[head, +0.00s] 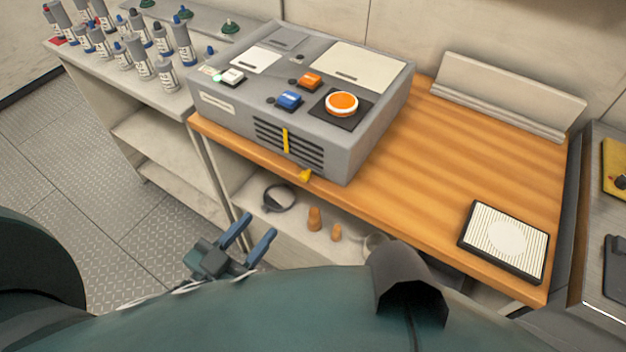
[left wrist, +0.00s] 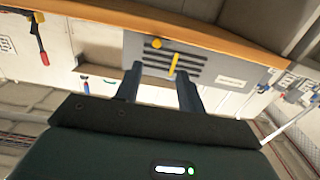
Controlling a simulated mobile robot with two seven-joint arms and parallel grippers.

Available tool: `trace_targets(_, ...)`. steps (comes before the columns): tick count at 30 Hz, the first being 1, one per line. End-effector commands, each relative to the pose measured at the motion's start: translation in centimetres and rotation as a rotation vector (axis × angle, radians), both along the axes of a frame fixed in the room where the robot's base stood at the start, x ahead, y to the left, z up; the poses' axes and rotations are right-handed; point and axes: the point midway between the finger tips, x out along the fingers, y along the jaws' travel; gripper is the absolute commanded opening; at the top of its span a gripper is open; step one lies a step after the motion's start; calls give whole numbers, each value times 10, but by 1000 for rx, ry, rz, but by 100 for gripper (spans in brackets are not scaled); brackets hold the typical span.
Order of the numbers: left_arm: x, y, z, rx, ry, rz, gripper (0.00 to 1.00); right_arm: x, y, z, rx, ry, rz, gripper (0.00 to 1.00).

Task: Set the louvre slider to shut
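The grey control box (head: 215,104) sits on the wooden worktop, with a dark slatted louvre (head: 310,152) on its front face. A yellow knob (head: 305,176) is at the box's lower front edge. My left gripper (head: 259,224) is open and empty, below and in front of the louvre, apart from it. In the left wrist view, the yellow slider (left wrist: 174,65) and yellow knob (left wrist: 157,44) show beyond the two open fingers (left wrist: 160,80). My right gripper is not in view.
The box top carries blue (head: 289,99) and orange (head: 310,80) switches and a round orange button (head: 341,103). A striped panel (head: 503,241) lies at the worktop's right end. Bottles (head: 143,66) crowd the left shelf. The worktop (head: 450,160) right of the box is mostly clear.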

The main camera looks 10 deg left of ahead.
Motion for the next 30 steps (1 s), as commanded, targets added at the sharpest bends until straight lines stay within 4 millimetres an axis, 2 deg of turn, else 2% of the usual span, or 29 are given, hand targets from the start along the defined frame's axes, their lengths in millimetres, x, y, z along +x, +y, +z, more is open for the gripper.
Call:
trace_targets(5,-1,-1,2,-2,-15,-13,39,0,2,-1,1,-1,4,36)
trace_targets(10,13,-6,4,-5,-19,-15,39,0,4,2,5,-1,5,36)
trace_targets(24,97,-37,4,-4,-18,-15,39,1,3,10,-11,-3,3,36)
trace_targets(30,117,-44,3,-5,-15,-14,39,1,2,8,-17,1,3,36)
